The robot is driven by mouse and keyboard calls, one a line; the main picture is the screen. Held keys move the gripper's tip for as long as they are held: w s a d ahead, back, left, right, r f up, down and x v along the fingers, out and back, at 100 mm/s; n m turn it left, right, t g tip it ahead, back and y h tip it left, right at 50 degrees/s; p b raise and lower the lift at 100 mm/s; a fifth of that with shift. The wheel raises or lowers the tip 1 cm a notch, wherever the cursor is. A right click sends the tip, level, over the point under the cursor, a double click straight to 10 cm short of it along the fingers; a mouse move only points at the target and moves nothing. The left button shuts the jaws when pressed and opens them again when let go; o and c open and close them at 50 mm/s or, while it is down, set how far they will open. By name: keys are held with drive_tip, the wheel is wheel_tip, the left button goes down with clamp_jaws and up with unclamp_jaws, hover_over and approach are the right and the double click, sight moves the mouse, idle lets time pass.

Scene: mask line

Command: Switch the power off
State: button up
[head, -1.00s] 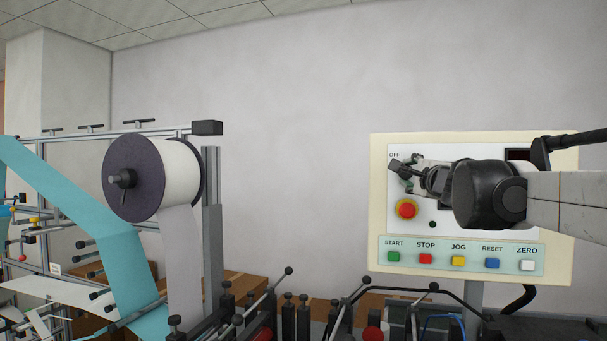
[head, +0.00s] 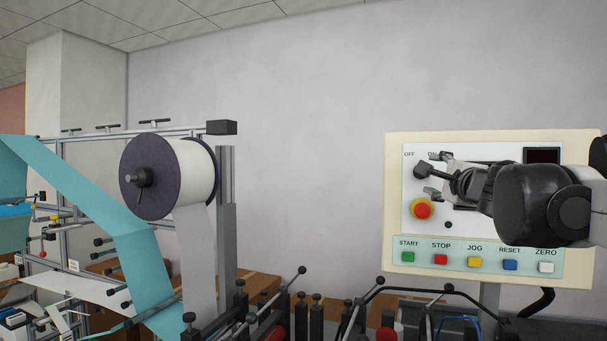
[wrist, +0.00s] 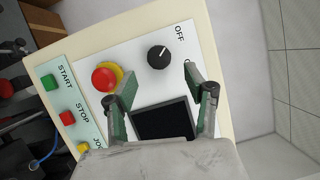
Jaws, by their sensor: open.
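A round black switch knob (wrist: 158,57) sits on the white face of the control panel (head: 592,146). Its white line appears to point toward the OFF label (wrist: 179,34) in the wrist view. In the head view my gripper (head: 437,176) is in front of the knob area; contact cannot be told.
A red emergency button (head: 422,210) with a yellow ring is just below the knob. A row of coloured buttons, including green START (head: 408,257) and red STOP (head: 440,259), runs along the panel's bottom. A dark display (wrist: 163,120) is beside the knob. A material roll (head: 150,180) stands left.

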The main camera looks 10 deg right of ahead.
drive_tip(key=shift+s+a, duration=0.1)
drive_tip(key=shift+s, duration=0.7)
drive_tip(key=s+a+f+n+g+h+b, duration=0.1)
drive_tip(key=s+f+n+g+b, duration=0.2)
drive_tip(key=f, duration=0.7)
drive_tip(key=s+a+f+n+g+h+b, duration=0.1)
drive_tip(key=s+a+f+n+b, duration=0.15)
drive_tip(key=s+f, duration=0.5)
drive_tip(key=s+a+f+n+g+h+b, duration=0.1)
drive_tip(key=s+f+n+g+h+b, duration=0.15)
drive_tip(key=f, duration=0.85)
drive_tip(key=s+a+f+n+g+y+b, duration=0.1)
drive_tip(key=s+a+f+n, duration=0.3)
drive_tip(key=f, duration=0.4)
drive_tip(key=s+a+f+n+g+y+b, duration=0.1)
drive_tip(key=s+a+f+n+g+y, duration=0.1)
drive_tip(key=s+f, duration=0.4)
drive_tip(key=s+a+f+n+g+y+b, duration=0.2)
drive_tip(key=s+a+f+n, duration=0.3)
drive_tip(key=f, duration=0.5)
drive_tip(key=shift+a+f+n+y, duration=0.35)
drive_tip(key=shift+n+y, duration=0.2)
drive_tip(key=shift+n, duration=0.25)
